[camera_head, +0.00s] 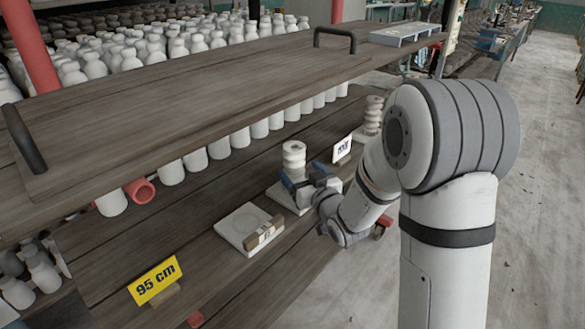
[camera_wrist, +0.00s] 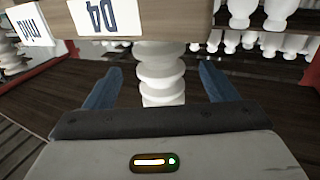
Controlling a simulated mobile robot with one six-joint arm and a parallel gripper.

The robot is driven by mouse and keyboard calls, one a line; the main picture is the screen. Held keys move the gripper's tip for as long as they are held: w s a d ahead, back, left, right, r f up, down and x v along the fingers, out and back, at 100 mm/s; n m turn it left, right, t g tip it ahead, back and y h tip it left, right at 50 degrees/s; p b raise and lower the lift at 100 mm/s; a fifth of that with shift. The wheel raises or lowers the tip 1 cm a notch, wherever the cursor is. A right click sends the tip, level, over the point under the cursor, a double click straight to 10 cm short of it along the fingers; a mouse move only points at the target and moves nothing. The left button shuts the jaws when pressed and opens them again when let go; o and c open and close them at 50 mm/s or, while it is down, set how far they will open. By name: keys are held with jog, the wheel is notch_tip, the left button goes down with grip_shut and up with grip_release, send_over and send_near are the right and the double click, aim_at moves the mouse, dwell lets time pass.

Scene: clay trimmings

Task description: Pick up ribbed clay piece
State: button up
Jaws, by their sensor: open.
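The ribbed clay piece (camera_head: 294,160) is a white stack of rounded rings, upright on a pale square slab (camera_head: 285,196) on the lower wooden shelf. In the wrist view the ribbed piece (camera_wrist: 161,75) stands between two blue fingers, with space on either side. My gripper (camera_head: 312,180) is open at the front of the piece, and it also shows in the wrist view (camera_wrist: 158,88). The lower part of the piece is partly hidden by my gripper in the head view. I cannot tell whether the fingers reach fully around it.
A second ribbed piece (camera_head: 374,113) stands farther right, near a "mid" sign (camera_head: 342,149). An empty slab (camera_head: 247,228) with a wooden block lies left. The upper board (camera_head: 200,95) overhangs the shelf. White bottles (camera_head: 222,147) line the back. A yellow "95 cm" sign (camera_head: 155,281) stands front left.

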jog(key=p+x, duration=0.1)
jog(key=x, duration=0.3)
jog(key=shift+w+a+r, duration=0.1)
jog(key=shift+w+a, duration=0.05)
jog(key=shift+w, duration=0.05)
jog(key=shift+c, duration=0.2)
jog(key=c, duration=1.4)
jog(key=shift+c, duration=0.2)
